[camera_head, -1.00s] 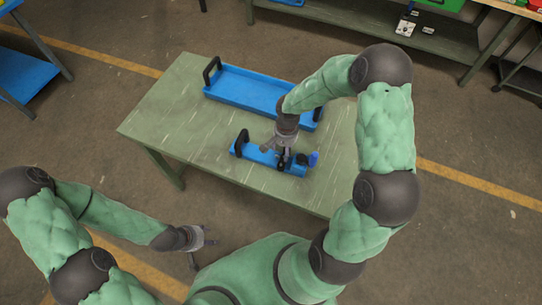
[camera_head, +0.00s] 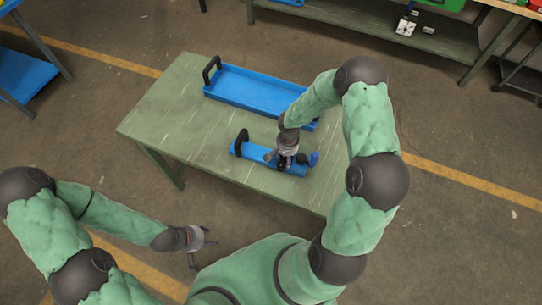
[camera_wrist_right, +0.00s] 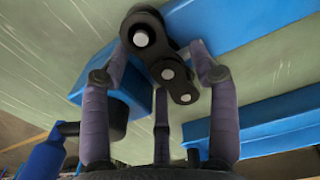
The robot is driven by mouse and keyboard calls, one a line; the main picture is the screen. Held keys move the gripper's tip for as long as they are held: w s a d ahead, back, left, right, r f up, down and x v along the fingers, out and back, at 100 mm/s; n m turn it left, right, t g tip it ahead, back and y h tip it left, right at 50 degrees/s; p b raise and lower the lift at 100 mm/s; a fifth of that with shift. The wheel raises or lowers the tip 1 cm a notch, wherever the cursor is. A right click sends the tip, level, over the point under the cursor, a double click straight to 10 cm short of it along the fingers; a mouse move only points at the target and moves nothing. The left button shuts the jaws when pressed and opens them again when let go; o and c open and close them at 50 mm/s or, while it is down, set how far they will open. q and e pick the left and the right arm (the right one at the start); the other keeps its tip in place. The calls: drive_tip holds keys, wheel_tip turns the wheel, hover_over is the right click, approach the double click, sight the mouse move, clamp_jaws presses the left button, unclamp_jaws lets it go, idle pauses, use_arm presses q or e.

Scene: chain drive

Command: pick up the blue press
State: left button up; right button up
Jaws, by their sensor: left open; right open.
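A small blue piece (camera_head: 314,158) with a black part beside it, which looks like the blue press, is at the right end of the small blue tray (camera_head: 238,150). In the right wrist view a blue handle (camera_wrist_right: 45,158) joined to a black part (camera_wrist_right: 106,115) shows at the lower left. My right gripper (camera_head: 285,162) is open and points down over the small tray, just left of this piece. In its wrist view, black chain links with pale pins (camera_wrist_right: 165,62) lie between the spread fingers; contact cannot be told. My left gripper (camera_head: 207,240) is open, empty and off the table.
A long blue tray (camera_head: 245,90) with black handles lies behind the small tray on the green table (camera_head: 165,110). My right arm hides its right end. The left part of the tabletop is clear. Shelving (camera_head: 350,30) stands at the back right.

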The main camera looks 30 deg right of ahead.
drive_tip(key=shift+f, duration=0.4)
clamp_jaws()
drive_tip(key=shift+w+r, duration=0.1)
drive_tip(key=shift+r, duration=0.05)
